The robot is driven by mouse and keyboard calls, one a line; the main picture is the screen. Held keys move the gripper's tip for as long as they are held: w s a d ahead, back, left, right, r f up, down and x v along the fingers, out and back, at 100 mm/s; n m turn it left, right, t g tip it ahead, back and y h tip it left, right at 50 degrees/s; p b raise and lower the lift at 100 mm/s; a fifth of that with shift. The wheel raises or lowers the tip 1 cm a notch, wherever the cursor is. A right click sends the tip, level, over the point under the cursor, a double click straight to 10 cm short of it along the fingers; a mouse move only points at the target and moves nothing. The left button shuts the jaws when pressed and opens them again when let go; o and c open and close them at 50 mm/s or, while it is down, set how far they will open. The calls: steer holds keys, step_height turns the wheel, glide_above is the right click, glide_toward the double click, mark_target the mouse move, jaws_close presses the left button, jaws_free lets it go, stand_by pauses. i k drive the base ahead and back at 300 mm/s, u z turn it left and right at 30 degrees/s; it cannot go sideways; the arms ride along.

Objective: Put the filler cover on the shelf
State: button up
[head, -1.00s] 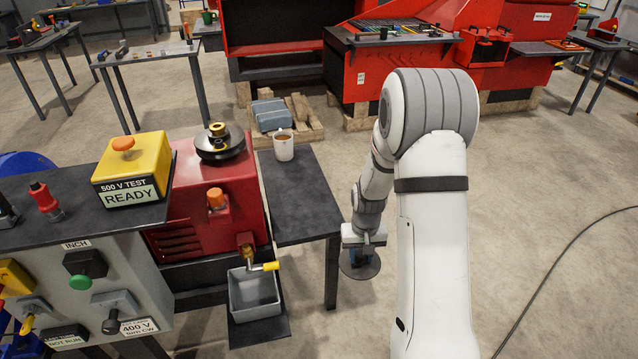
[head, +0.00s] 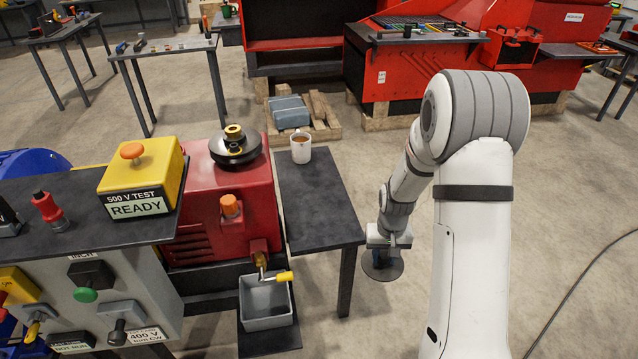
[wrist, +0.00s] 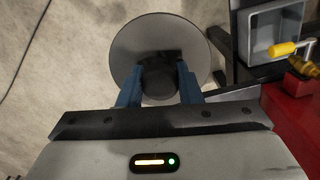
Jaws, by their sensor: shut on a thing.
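My gripper (head: 388,250) is shut on the knob of a round, dark, flat disc, which I take to be the filler cover (head: 383,271). In the wrist view the cover (wrist: 130,45) spreads out beyond the blue fingers (wrist: 160,82), with its dark knob between them. The cover is in the air over the floor, off the right front corner of a dark flat shelf (head: 318,208). The shelf stands right of the red machine, and its front part is bare. The cover and shelf look apart.
A white mug (head: 300,148) of brown liquid stands at the shelf's back end. The red machine (head: 220,195) carries a black disc with a brass fitting. A grey tray (head: 268,318) sits low below a yellow-handled tap (head: 280,276). Open floor lies right of the shelf.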

mark_target(322, 193)
steer(key=z, duration=0.1)
steer(key=i, duration=1.05)
steer(key=u, duration=0.8)
steer(key=k, duration=0.5)
steer(key=u, duration=0.2)
steer(key=i, duration=0.95)
